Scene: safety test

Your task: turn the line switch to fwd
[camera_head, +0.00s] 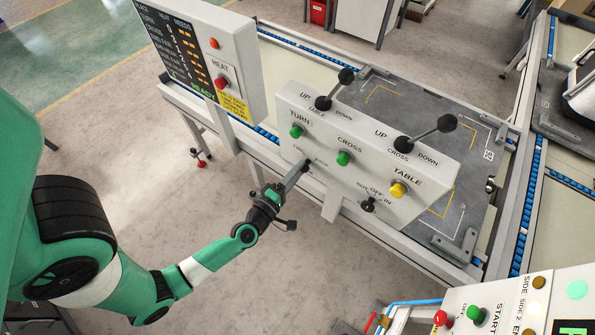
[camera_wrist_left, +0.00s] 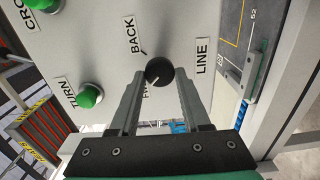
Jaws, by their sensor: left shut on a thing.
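The line switch is a round black knob (camera_wrist_left: 159,71) on the white control panel (camera_wrist_left: 190,30), between the labels BACK and LINE in the left wrist view. A label starting with F is partly hidden beside the knob. My right gripper is not in view.
Green TURN (camera_head: 296,131) and CROSS (camera_head: 344,158) buttons, a yellow TABLE button (camera_head: 398,189) and a small black switch (camera_head: 368,204) sit nearby. Two black-knobbed levers (camera_head: 346,76) (camera_head: 446,123) rise from the panel top. A HEAT box (camera_head: 240,55) stands left.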

